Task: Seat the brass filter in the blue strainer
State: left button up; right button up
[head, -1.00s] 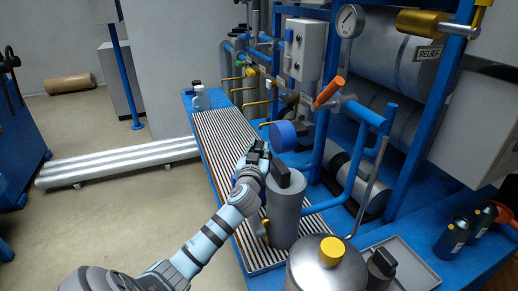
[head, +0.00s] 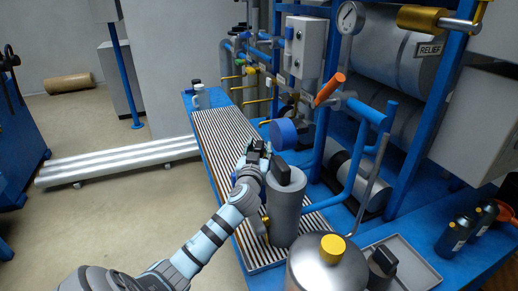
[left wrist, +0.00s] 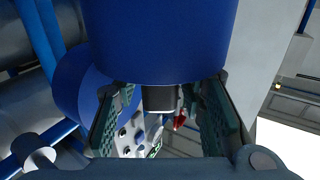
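A blue round body (head: 283,134), apparently the strainer, is fixed among the pipes in the middle of the head view, with a small brass-coloured part on its left. My left gripper (head: 258,148) is just left of and slightly below it in that view. In the left wrist view, a large blue cylinder (left wrist: 155,40) fills the top and hides the fingertip area; a second blue round body (left wrist: 80,95) is at left. The gripper's green-padded fingers (left wrist: 162,110) stand apart, with a grey-black part visible between them. I cannot identify the brass filter. My right gripper is not in view.
A grey cylinder with a black top (head: 286,208) stands close to my left wrist. A metal tank with a yellow cap (head: 328,268) is in front. A slatted drain tray (head: 215,135) runs along the blue bench. An orange-handled lever (head: 329,89) is up right.

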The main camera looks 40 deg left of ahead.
pick_arm(q)
notch_tip(320, 180, up, 10)
dwell(0.6)
dwell(0.5)
